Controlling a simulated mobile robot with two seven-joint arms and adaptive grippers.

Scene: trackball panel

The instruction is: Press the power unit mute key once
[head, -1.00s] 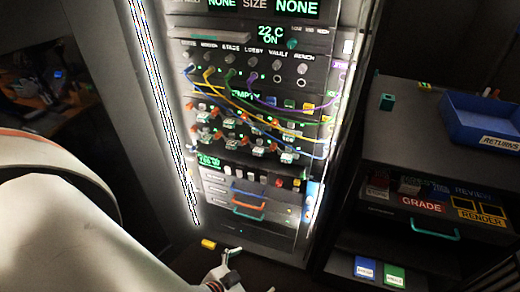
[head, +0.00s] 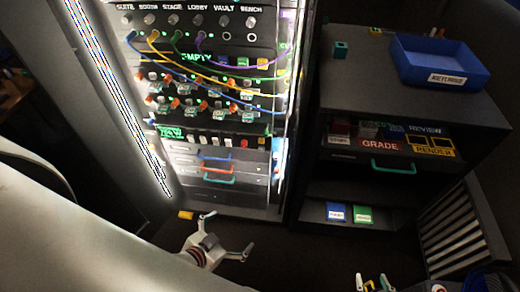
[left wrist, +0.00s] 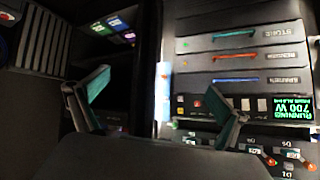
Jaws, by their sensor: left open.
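The power unit (head: 215,140) is a dark strip low in the lit rack, with a green display (head: 170,131) and a row of small keys. In the left wrist view its display (left wrist: 290,110) appears upside down and reads RUNNING 700 W. The keys beside it are pale, with a red one (left wrist: 197,103); I cannot read which is mute. My left gripper (head: 228,233) is open and empty, below and in front of the rack, apart from the keys. In its wrist view the fingers (left wrist: 159,81) are spread. My right gripper (head: 374,281) shows at the bottom edge, fingers apart.
Drawers with coloured handles (head: 218,170) sit under the power unit. Cables (head: 215,75) drape across the panels above. A yellow block (head: 186,215) lies at the rack's foot. A dark cabinet with a blue returns tray (head: 440,62) stands right of the rack.

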